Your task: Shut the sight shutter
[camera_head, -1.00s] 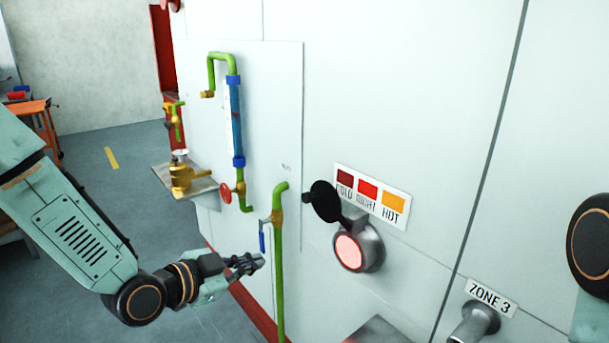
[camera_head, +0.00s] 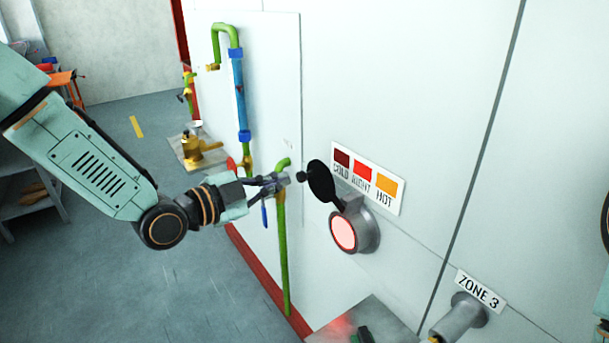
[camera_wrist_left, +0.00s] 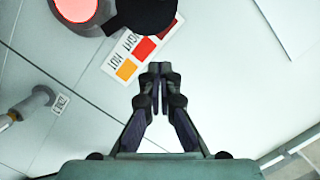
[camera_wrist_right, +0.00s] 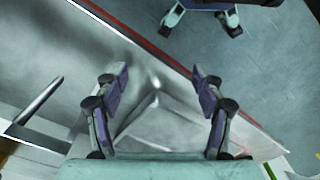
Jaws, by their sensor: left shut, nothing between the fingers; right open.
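The sight shutter (camera_head: 322,182) is a black round flap on an arm, swung up above the sight port. The glowing pink sight glass (camera_head: 343,232) in its grey metal ring (camera_head: 368,236) is uncovered. In the left wrist view the shutter (camera_wrist_left: 145,12) is a dark disc at the top, partly over the ring next to the pink glass (camera_wrist_left: 76,8). My left gripper (camera_head: 285,179) is shut and empty, just left of the shutter's small knob (camera_head: 301,177); I cannot tell if they touch. My right gripper (camera_wrist_right: 160,78) is open and empty; it is outside the head view.
A label (camera_head: 367,178) with COLD, RIGHT and HOT colour patches is beside the shutter. Green pipework (camera_head: 281,250) runs on the left, close to my left gripper. A ZONE 3 pipe stub (camera_head: 459,318) and a metal shelf (camera_head: 385,322) are below. Wall between them is clear.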

